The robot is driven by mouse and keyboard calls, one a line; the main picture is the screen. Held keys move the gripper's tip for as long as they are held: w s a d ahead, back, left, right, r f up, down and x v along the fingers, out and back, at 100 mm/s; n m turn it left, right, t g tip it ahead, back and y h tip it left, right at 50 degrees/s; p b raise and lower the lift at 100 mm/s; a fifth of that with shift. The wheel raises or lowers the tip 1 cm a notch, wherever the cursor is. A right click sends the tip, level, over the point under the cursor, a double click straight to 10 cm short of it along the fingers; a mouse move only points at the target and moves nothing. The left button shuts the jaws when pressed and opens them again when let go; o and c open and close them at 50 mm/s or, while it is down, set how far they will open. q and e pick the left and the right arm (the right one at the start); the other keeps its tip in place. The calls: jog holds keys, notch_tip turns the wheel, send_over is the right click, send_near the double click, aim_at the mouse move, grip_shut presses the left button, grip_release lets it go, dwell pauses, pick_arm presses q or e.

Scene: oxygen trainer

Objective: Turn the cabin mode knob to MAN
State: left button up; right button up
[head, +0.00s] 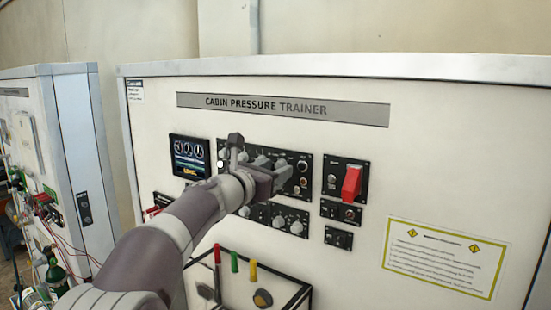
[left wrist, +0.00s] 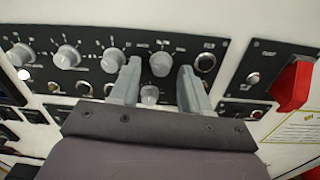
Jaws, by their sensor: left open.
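My left gripper (head: 273,164) is open in front of the upper black knob panel (head: 311,178) of the cabin pressure trainer. In the left wrist view its two grey fingers (left wrist: 160,68) stand on either side of a grey round knob (left wrist: 160,64). Whether they touch it I cannot tell. A smaller knob (left wrist: 149,95) shows lower between the fingers. More grey knobs (left wrist: 66,56) sit in a row to the left. The labels are too small to read, so I cannot tell which is the cabin mode knob or where MAN is. My right gripper is not in view.
A red guarded switch (head: 351,183) stands out right of the knob panel and also shows in the left wrist view (left wrist: 292,86). A small display (head: 189,157) is to the left. Below are a lower knob panel (head: 278,220) and a box with coloured levers (head: 253,272).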

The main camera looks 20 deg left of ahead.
pick_arm(q)
jog(key=shift+w+d, duration=0.1)
jog(key=shift+w, duration=0.2)
jog(key=shift+s+a+r, duration=0.1)
jog(key=shift+s+r, duration=0.05)
jog(key=shift+s, duration=0.25)
jog(key=shift+s+a+r, duration=0.1)
jog(key=shift+s+r, duration=0.05)
jog(key=shift+s, duration=0.25)
jog(key=shift+w, duration=0.2)
grip_shut()
jog(key=shift+f, duration=0.1)
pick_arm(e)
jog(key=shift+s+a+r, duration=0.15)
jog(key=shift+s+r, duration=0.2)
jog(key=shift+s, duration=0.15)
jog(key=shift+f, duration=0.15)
